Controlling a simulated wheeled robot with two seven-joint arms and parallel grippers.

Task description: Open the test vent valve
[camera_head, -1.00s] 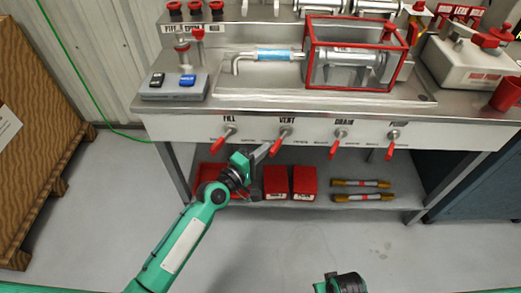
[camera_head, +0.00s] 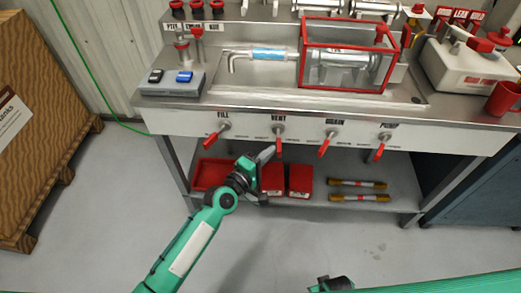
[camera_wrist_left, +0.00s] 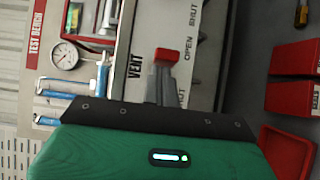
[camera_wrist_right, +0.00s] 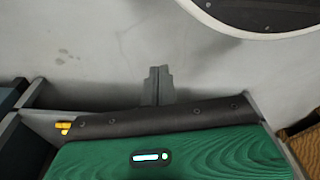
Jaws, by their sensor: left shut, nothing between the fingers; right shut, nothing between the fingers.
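The test vent valve (camera_head: 278,128) is on the bench's front panel under the VENT label. Its red handle (camera_head: 278,149) hangs about straight down; in the left wrist view the red handle end (camera_wrist_left: 166,56) shows right at my fingertips. My left gripper (camera_head: 268,152) is shut and empty, its tips close beside the handle on its left. I cannot tell whether they touch it. The OPEN label (camera_wrist_left: 188,48) shows beside the handle in the left wrist view. My right gripper (camera_wrist_right: 158,85) is shut and empty over bare floor, away from the bench.
The similar FILL valve (camera_head: 216,134), DRAIN valve (camera_head: 328,142) and another valve (camera_head: 382,144) share the panel. Red boxes (camera_head: 299,180) stand on the lower shelf below my left gripper. A wooden crate (camera_head: 40,130) stands at the left. The floor before the bench is clear.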

